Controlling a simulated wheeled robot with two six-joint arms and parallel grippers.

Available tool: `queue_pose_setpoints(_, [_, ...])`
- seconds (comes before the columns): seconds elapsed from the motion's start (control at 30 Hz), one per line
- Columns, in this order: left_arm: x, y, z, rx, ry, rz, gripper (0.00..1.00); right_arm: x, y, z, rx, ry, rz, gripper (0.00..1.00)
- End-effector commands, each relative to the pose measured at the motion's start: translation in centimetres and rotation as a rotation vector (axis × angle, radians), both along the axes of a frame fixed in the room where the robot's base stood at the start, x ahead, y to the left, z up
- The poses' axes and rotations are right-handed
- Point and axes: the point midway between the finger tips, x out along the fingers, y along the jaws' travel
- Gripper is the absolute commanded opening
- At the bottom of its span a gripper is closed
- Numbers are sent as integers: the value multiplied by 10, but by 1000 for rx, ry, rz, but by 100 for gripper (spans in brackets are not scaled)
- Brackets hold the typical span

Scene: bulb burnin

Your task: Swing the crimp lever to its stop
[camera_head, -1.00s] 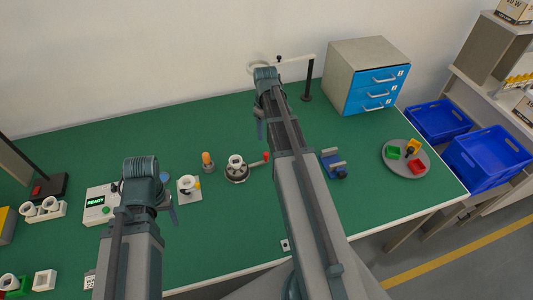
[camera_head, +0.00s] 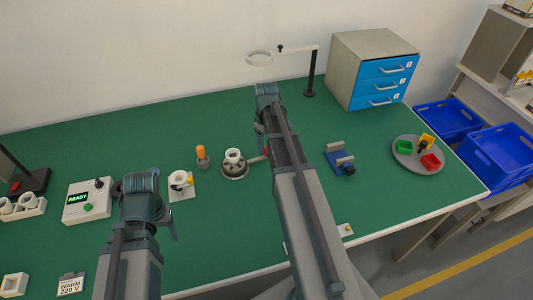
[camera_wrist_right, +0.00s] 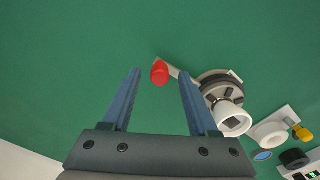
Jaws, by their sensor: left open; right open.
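The crimp fixture (camera_head: 234,170) is a round dark base with a white socket on top, and it also shows in the right wrist view (camera_wrist_right: 222,90). Its crimp lever (camera_head: 257,159) points right in the head view, where my right arm hides its end. In the right wrist view the lever's red knob (camera_wrist_right: 160,73) appears between the fingertips of my open right gripper (camera_wrist_right: 160,75); I see no contact, and cannot tell its height relative to the fingers. My left gripper (camera_head: 174,230) is open and mostly hidden behind its arm, left of the fixture.
An orange-topped part (camera_head: 201,155) and a white plate with a ring (camera_head: 182,187) stand left of the fixture. A READY box (camera_head: 88,203) is further left. A blue clamp (camera_head: 341,160) and a round tray (camera_head: 405,162) lie right. Bare green table lies behind the fixture.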

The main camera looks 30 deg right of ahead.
Motion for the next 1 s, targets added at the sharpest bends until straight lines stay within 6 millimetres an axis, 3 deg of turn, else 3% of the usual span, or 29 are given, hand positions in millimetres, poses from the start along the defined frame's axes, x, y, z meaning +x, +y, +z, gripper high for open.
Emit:
queue_pose_setpoints(0.1, [0, 0, -11, 0, 0, 0, 65, 0, 0, -11, 0, 0, 0, 60])
queue_pose_setpoints(0.4, [0, 0, -10, 0, 0, 0, 65, 0, 0, -10, 0, 0, 0, 60])
queue_pose_setpoints(0.73, [0, 0, -10, 0, 0, 0, 65, 0, 0, -10, 0, 0, 0, 0])
queue_pose_setpoints(1.0, [0, 0, -10, 0, 0, 0, 65, 0, 0, -10, 0, 0, 0, 0])
